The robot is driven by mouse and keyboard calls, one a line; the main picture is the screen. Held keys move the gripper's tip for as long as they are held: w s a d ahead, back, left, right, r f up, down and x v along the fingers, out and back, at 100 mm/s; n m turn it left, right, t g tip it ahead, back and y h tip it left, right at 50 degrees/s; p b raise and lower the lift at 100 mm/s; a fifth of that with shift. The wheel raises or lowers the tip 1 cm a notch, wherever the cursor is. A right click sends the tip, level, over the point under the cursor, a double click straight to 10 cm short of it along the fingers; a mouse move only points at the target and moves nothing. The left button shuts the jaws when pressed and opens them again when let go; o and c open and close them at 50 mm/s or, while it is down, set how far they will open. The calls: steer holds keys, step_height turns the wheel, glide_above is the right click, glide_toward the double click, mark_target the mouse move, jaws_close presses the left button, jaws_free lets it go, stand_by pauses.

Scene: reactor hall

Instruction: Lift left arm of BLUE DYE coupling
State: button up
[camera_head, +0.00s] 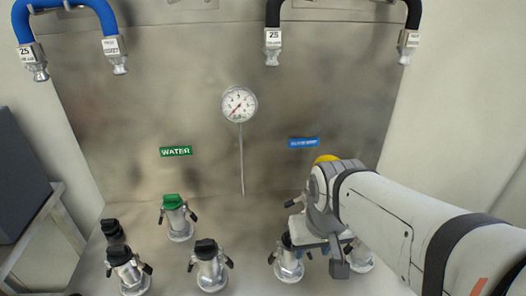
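A blue label (303,143), its print too small to read surely, is on the steel back panel at right of centre. The coupling below it is mostly hidden by my arm; only a small dark and metal part (297,201), possibly its left arm, shows at the left edge of my wrist. A yellow patch (326,159) shows above my wrist; I cannot tell what it belongs to. My gripper (318,240) points down among the couplings, at or in front of the hidden one. Its fingertips are not clear, and I cannot tell whether it touches anything.
A black-capped coupling (288,262) stands close below my gripper, another (361,258) is partly behind my arm. A green-capped coupling (178,220) stands under the WATER label (176,151). More black-capped couplings (208,266) stand at left. A gauge (239,104) and hoses (273,40) are above.

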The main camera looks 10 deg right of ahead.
steer(key=shift+w, duration=0.1)
steer(key=m+g+h+b, duration=0.2)
steer(key=m+h+b, duration=0.35)
steer(key=m, duration=1.25)
glide_toward(291, 202)
steer(key=d+y+b, duration=0.1)
steer(key=x, duration=0.8)
steer(key=shift+w+b, duration=0.15)
steer(key=shift+b, duration=0.15)
steer(key=shift+c, duration=0.3)
jaws_close()
